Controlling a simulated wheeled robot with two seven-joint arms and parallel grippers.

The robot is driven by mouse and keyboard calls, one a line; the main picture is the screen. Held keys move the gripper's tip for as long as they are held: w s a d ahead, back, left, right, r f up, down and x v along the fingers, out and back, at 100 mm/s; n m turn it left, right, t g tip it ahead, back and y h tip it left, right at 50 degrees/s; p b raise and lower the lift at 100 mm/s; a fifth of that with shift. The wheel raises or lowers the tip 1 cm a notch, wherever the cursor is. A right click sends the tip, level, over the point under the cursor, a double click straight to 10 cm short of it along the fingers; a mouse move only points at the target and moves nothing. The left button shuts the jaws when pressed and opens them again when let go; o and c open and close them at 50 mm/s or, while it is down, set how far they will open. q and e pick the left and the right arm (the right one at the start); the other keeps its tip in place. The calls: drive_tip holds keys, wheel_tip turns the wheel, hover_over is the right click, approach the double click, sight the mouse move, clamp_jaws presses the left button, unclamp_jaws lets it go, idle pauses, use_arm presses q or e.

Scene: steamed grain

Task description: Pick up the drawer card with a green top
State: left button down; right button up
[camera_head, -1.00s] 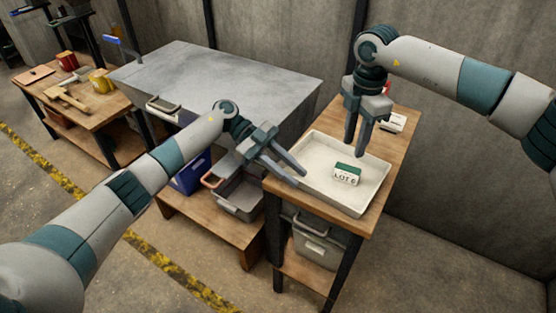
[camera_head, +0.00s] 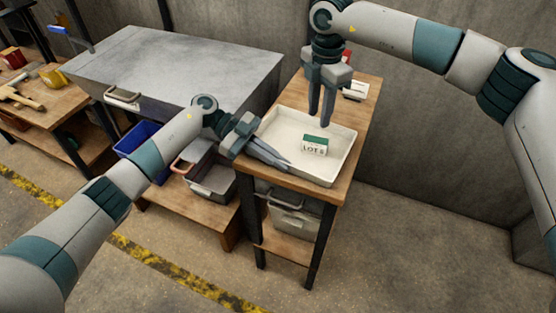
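The drawer card (camera_head: 314,149) is a small white block with a green top and dark lettering that looks like "LOT 6" on its front. It sits in a shallow white tray (camera_head: 335,162). My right gripper (camera_head: 320,119) points down above the back part of the tray, behind the card in the picture. Its fingers are slightly apart and empty. My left gripper (camera_head: 287,165) reaches in from the left, its tips over the tray's front-left side and left of the card. Its fingers look slightly apart, with nothing between them. Neither gripper touches the card.
The tray stands on a wooden stand (camera_head: 367,100) with a grey bin (camera_head: 293,217) on its lower shelf. A small white block (camera_head: 356,91) lies behind the tray. A large grey chest (camera_head: 180,65), a blue bin (camera_head: 137,139) and a grey bin (camera_head: 213,182) are left. Open floor lies right.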

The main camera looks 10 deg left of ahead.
sight(319, 142)
drive_tip(key=o, duration=0.3)
drive_tip(key=n, duration=0.9)
drive_tip(key=r+n, duration=0.1)
drive_tip(key=n, duration=0.7)
drive_tip(key=s+d+n, duration=0.1)
drive_tip(key=n, duration=0.8)
drive_tip(key=shift+r+n, duration=0.15)
drive_tip(key=shift+n, duration=0.15)
drive_tip(key=shift+f, duration=3.4)
drive_tip(key=shift+f, duration=0.1)
